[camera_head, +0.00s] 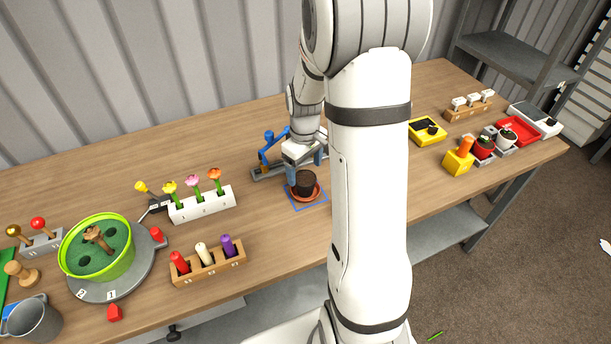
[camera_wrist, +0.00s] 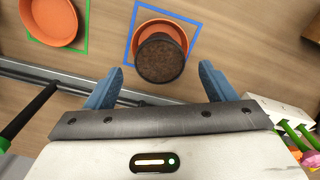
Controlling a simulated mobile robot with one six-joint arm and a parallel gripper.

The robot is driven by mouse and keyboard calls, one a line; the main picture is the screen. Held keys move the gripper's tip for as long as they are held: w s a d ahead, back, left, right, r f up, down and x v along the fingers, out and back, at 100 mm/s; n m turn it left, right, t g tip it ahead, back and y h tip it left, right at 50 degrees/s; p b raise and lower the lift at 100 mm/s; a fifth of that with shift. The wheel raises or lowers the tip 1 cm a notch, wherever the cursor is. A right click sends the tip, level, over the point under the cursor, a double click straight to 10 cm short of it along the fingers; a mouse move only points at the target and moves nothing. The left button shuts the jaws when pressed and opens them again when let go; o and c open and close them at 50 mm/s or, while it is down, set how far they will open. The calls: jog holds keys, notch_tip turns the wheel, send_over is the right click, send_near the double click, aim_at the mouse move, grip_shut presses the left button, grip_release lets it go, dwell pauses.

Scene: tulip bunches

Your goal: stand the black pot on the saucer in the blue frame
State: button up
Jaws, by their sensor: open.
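The black pot (camera_head: 306,181), filled with dark soil, looks upright in the orange saucer (camera_head: 293,195) inside the blue frame (camera_head: 310,207) on the table. In the wrist view the pot (camera_wrist: 160,62) overlaps the near part of the saucer (camera_wrist: 158,27), with the blue frame (camera_wrist: 129,32) around it. Its base is hidden, so I cannot tell how well it is centred. My gripper (camera_head: 304,166) is just above and behind the pot. In the wrist view its two blue fingers are spread wide, with clear gaps to the pot on both sides.
A second orange saucer (camera_wrist: 52,20) sits in a green frame (camera_wrist: 86,42). A white block (camera_head: 203,204) with flowers and a wooden rack (camera_head: 208,263) stand left of the pot. A grey rail (camera_wrist: 40,78) runs close by. My arm hides part of the table.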

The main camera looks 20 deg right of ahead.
aim_at(305, 178)
notch_tip(305, 178, up, 7)
jog(key=s+a+r+m+t, duration=0.1)
jog(key=s+a+r, duration=0.3)
jog(key=s, duration=0.5)
jog(key=s+a+r+m+t, duration=0.1)
jog(key=s+a+r+m, duration=0.2)
jog(key=s, duration=0.6)
jog(key=shift+a+r+t, duration=0.4)
jog(key=shift+a+r, duration=0.1)
jog(key=shift+a, duration=0.75)
